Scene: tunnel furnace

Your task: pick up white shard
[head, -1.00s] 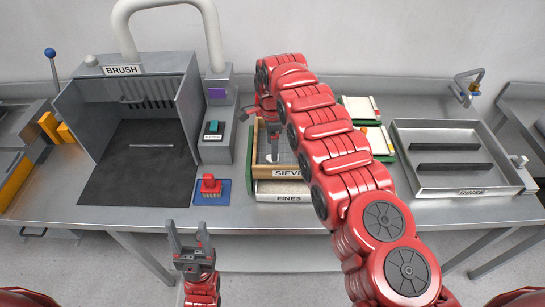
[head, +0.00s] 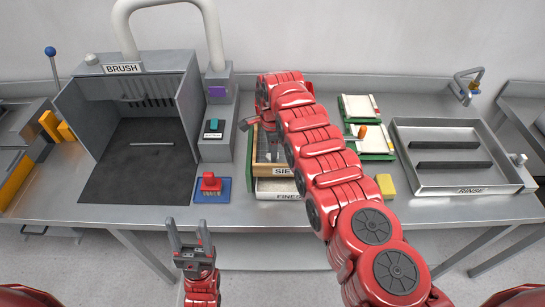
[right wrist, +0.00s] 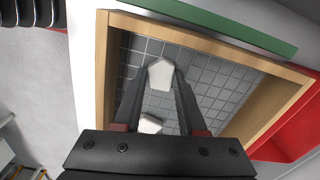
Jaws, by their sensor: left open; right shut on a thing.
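My right gripper (right wrist: 160,79) is over the sieve, its fingers shut on a white shard (right wrist: 160,71) in the right wrist view. The shard is pale and angular, gripped between the fingertips. Whether it touches the mesh is hard to tell. A second white shard (right wrist: 150,125) lies on the mesh nearer the gripper body, partly hidden by it. The sieve's wooden frame (right wrist: 220,49) surrounds the grey mesh. In the head view the right arm covers much of the sieve (head: 255,160) and hides the fingertips. My left gripper (head: 189,232) is open and empty before the table's front edge.
The fines drawer (head: 275,196) is below the sieve. White-topped green trays (head: 360,107), a yellow block (head: 386,186) and the rinse basin (head: 470,191) are to the right.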

